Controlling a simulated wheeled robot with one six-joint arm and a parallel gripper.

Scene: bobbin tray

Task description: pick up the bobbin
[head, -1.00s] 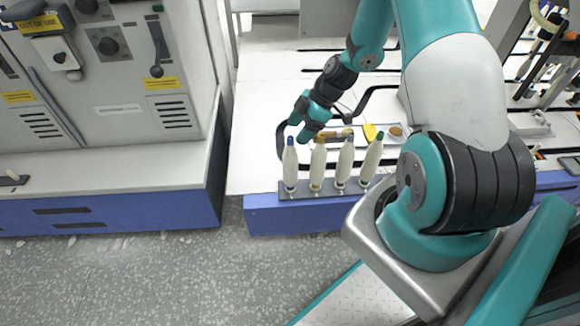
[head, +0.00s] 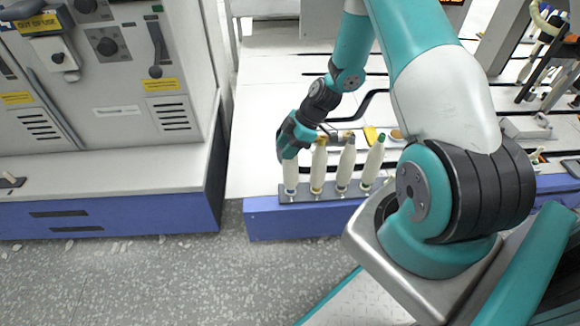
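Several cream, upright bobbins stand in a row on a dark grey rack (head: 304,197) at the table's front edge. The leftmost bobbin (head: 290,174) had a blue tip earlier; its upper part is now hidden behind my gripper (head: 287,152). To its right stand a bobbin with a yellow-brown tip (head: 319,168), one with a dark tip (head: 346,166), and a green-tipped bobbin (head: 374,163). My gripper is down at the top of the leftmost bobbin. Its fingers are too small and overlapped to tell whether they are closed on it.
Small items lie on the white table (head: 262,150) behind the row, including a yellow piece (head: 370,135) and a round brown piece (head: 396,135). A grey control cabinet (head: 115,100) stands at the left. The table left of the rack is clear.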

